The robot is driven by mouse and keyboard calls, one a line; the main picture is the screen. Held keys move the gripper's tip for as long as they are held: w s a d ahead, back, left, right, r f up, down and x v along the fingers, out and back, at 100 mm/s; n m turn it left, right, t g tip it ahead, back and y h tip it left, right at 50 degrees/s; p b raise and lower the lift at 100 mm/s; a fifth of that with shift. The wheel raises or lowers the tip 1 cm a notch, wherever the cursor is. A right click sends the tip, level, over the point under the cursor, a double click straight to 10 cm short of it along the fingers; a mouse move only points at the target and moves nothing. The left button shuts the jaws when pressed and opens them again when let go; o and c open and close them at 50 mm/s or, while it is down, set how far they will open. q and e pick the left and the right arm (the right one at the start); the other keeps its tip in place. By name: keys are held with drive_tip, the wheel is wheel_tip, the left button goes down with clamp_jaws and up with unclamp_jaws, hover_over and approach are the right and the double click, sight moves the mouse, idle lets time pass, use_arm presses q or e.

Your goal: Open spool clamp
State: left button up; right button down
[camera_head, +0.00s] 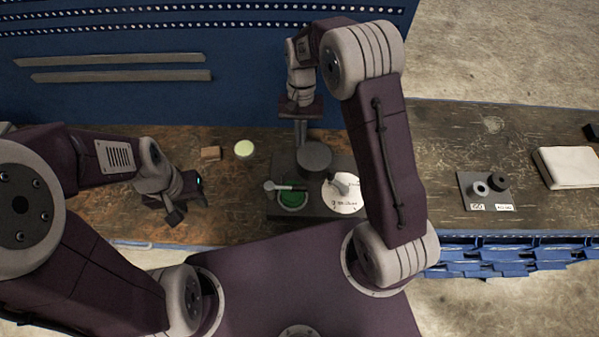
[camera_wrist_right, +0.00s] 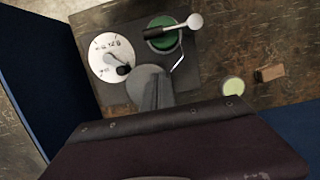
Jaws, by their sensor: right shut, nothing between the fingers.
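A dark base plate (camera_head: 311,210) on the bench carries a dark grey round part (camera_head: 314,158), a white printed dial (camera_head: 343,203) with a small knob on it, and a green round well (camera_head: 292,199). A lever (camera_head: 288,187) with a pale round end lies across the well; it also shows in the right wrist view (camera_wrist_right: 168,29). I cannot tell which part is the spool clamp. My right gripper (camera_head: 300,143) is shut and empty, pointing down at the far edge of the grey round part; contact is unclear. My left gripper (camera_head: 188,208) is low at the left, away from the plate; its opening is unclear.
A small brown block (camera_head: 211,153) and a pale green disc (camera_head: 244,149) lie left of the plate. A blue panel (camera_head: 150,100) stands behind the bench.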

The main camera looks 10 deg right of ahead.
drive_tip(key=s+f+p, duration=0.1)
drive_tip(key=s+f, duration=0.1)
drive_tip(key=f, duration=0.1)
drive_tip(key=s+a+f+p, duration=0.1)
drive_tip(key=s+f+p, duration=0.1)
drive_tip(key=f, duration=0.2)
drive_tip(key=s+f+p, duration=0.1)
drive_tip(key=s+f, duration=0.1)
drive_tip(key=f, duration=0.1)
drive_tip(key=shift+a+f, duration=0.15)
drive_tip(key=shift+a, duration=0.15)
